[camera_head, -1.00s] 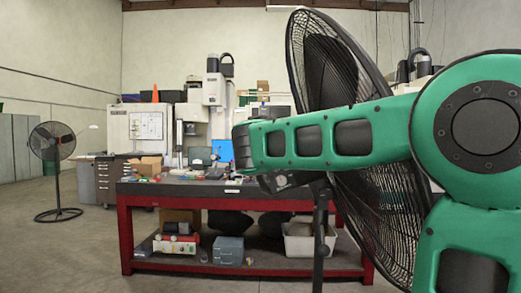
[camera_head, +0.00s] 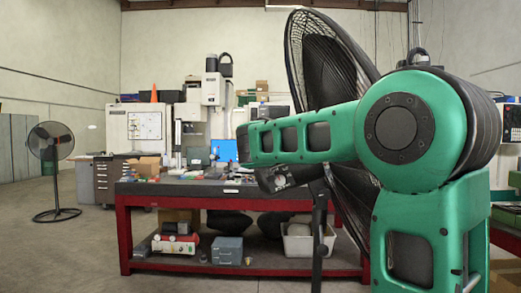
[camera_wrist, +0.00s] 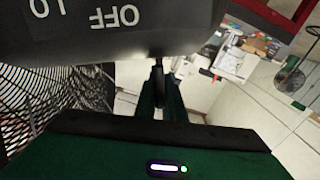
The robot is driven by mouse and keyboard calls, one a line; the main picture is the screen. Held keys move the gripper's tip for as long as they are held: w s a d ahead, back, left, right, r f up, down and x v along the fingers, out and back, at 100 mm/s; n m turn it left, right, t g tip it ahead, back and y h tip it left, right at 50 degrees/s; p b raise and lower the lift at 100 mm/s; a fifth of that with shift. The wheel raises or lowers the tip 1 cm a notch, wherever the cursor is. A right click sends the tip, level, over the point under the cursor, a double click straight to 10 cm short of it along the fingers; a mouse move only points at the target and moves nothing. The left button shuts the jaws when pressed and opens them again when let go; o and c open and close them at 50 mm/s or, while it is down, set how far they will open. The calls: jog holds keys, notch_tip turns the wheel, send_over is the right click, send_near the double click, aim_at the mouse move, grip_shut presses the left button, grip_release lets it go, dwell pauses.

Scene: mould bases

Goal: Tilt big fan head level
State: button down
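The big fan's head (camera_head: 320,62) is a dark round wire grille in the head view. It leans, with its top to the left and its lower part to the right, behind my green arm. A dark stand pole (camera_head: 319,225) rises under it. Its motor housing (camera_wrist: 110,30), with upside-down "OFF" and "LO" marks, fills the top of the wrist view. The grille (camera_wrist: 50,95) shows at the left there. My gripper (camera_wrist: 160,88) points at the housing's lower edge. Its fingers look near each other, but their tips are hard to make out. Contact cannot be told.
A red workbench (camera_head: 240,202) with tools on top and boxes below stands behind the fan. A smaller fan (camera_head: 52,145) stands on the floor at the left. A drawer cabinet (camera_head: 108,180) is beyond it. The floor at front left is clear.

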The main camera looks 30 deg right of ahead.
jog(key=s+d+r+m, duration=0.1)
jog(key=d+r, duration=0.1)
jog(key=s+d+r+m, duration=0.3)
jog(key=d+r, duration=0.1)
jog(key=shift+s+d+r+m, duration=0.15)
jog(key=shift+r+m, duration=0.15)
jog(key=shift+r, duration=0.1)
jog(key=c, duration=1.8)
grip_release()
jog(key=shift+c, duration=0.2)
jog(key=shift+f, duration=0.1)
jog(key=shift+a, duration=0.2)
jog(key=v, duration=1)
jog(key=shift+s, duration=0.25)
